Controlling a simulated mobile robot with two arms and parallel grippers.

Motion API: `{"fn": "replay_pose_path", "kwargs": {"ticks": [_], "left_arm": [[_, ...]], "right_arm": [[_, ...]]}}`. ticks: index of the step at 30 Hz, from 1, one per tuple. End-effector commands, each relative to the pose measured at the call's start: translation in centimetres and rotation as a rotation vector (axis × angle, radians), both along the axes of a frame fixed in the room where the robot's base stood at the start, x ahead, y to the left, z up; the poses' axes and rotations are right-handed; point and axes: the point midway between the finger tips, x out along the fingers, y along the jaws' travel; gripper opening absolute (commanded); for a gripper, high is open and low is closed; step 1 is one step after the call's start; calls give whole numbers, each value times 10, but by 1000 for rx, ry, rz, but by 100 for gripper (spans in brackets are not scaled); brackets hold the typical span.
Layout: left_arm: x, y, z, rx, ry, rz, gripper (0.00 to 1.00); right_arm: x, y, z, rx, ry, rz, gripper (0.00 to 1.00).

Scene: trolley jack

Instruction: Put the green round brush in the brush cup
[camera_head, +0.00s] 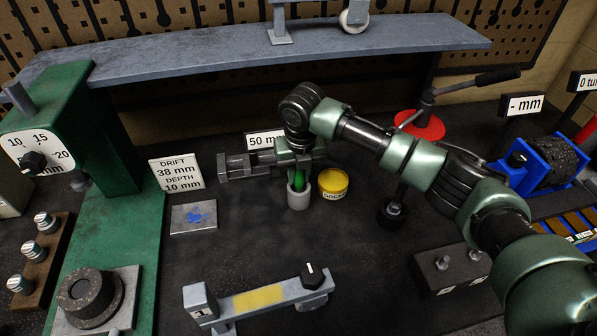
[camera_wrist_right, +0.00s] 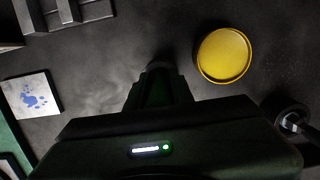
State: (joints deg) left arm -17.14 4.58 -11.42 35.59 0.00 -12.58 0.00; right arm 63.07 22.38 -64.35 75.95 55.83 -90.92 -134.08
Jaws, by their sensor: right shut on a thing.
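The green round brush (camera_head: 299,183) is upright below my right gripper (camera_head: 299,165), which is shut on it. The brush's lower end is hidden by the grey brush cup (camera_head: 299,199), and it appears to reach inside the cup's rim. The cup stands on the dark bench top. In the right wrist view the gripper is a dark shape (camera_wrist_right: 158,85), and the brush and cup cannot be made out there. My left gripper does not show.
A yellow grease tin (camera_head: 333,183) stands just right of the cup; it also shows in the right wrist view (camera_wrist_right: 223,55). A grey block-like fixture (camera_head: 236,168) lies left of the gripper. A blue-stained plate (camera_head: 194,217) lies further left. The bench in front of the cup is clear.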

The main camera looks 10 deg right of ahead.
Motion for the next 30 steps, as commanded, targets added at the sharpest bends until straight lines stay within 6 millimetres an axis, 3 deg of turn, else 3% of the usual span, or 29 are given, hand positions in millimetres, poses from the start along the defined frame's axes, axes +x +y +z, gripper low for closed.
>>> {"fn": "replay_pose_path", "kwargs": {"ticks": [10,11,12,13,23,30], "left_arm": [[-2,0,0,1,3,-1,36],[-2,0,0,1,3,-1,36],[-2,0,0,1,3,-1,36],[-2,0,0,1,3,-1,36],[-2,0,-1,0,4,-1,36],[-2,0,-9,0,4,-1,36]], "right_arm": [[0,0,-3,0,1,0,0],[0,0,-3,0,1,0,31],[0,0,-3,0,1,0,42],[0,0,-3,0,1,0,44],[0,0,-1,1,-1,0,44],[-4,0,32,2,-6,0,44]]}}
